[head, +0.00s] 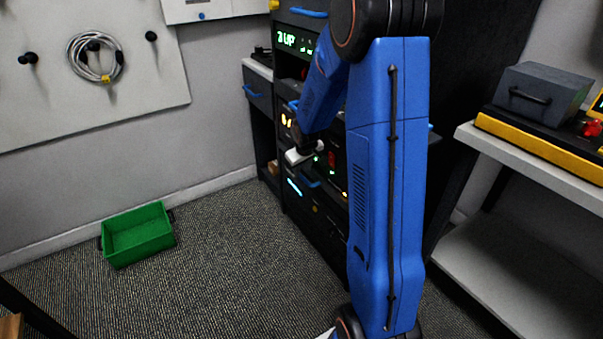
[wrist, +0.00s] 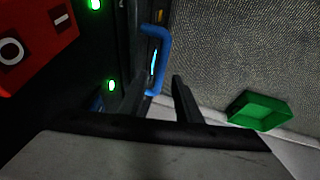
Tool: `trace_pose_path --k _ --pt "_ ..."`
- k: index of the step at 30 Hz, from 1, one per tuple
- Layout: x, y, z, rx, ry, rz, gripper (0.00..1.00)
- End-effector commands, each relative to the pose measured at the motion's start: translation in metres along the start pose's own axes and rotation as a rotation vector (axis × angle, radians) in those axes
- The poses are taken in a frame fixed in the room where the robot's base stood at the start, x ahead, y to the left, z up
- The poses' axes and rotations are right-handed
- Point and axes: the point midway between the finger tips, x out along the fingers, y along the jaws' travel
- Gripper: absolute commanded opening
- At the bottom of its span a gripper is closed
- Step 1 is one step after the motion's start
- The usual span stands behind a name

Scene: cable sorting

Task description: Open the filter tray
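A blue bar handle (wrist: 164,48) stands out from the dark rack front, beside a cyan light strip, in the wrist view. In the head view the blue handle (head: 309,178) shows low on the rack; I take it to be the filter tray's, but no label is readable. The tray looks closed. My gripper (wrist: 160,84) has its two dark fingers apart with nothing held. The handle's near end shows between and just beyond the fingertips; contact cannot be told. In the head view my gripper (head: 299,154) is just above the handle, its fingers largely hidden.
The dark rack (head: 284,102) has other blue handles and lit displays. A red block (wrist: 36,38) is at the wrist view's upper left. A green bin (head: 138,236) sits on the carpet, with clear floor around it. A white shelf (head: 520,160) stands right.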

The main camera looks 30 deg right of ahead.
Motion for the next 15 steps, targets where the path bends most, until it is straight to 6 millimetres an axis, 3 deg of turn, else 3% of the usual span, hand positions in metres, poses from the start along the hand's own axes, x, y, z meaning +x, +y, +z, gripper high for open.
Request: trace_pose_path --k 6,15 --pt "0.023 0.0 0.001 0.0 -0.002 0.0 0.31" --pt "0.031 0.0 0.0 0.001 0.001 0.0 0.31"
